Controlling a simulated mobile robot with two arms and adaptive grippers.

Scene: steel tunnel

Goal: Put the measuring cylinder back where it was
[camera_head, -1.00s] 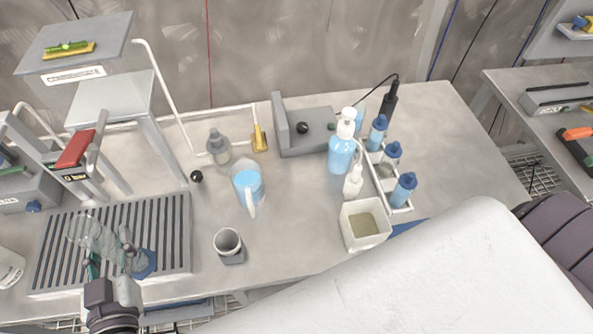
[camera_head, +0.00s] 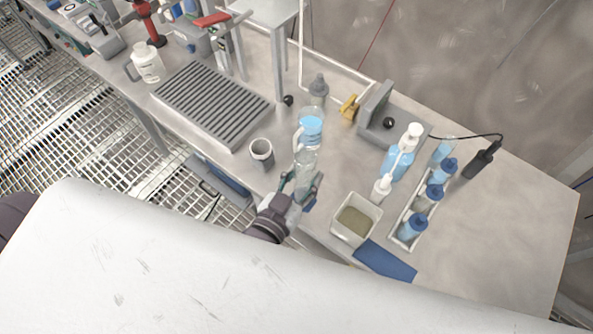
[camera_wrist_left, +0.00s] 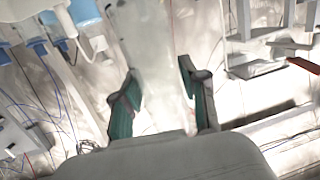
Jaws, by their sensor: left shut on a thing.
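The measuring cylinder (camera_head: 306,160) is clear and looks upright or nearly so. My left gripper (camera_head: 300,187) is shut on it near the front edge of the bench, between the grey cup and the square white tub. The cylinder's top overlaps the jug of blue liquid (camera_head: 311,124) behind it. Its lower end is mostly hidden by the gripper, so I cannot tell whether it touches the bench. In the left wrist view the clear cylinder (camera_wrist_left: 155,55) runs between the two finger pads (camera_wrist_left: 156,98). My right gripper is not in view.
The ribbed drain mat (camera_head: 213,98) is bare. The grey cup (camera_head: 261,153) stands left of the gripper. The white tub (camera_head: 338,225) and a rack of blue-capped bottles (camera_head: 402,216) stand to the right. A grey bottle (camera_head: 318,90) stands behind the jug.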

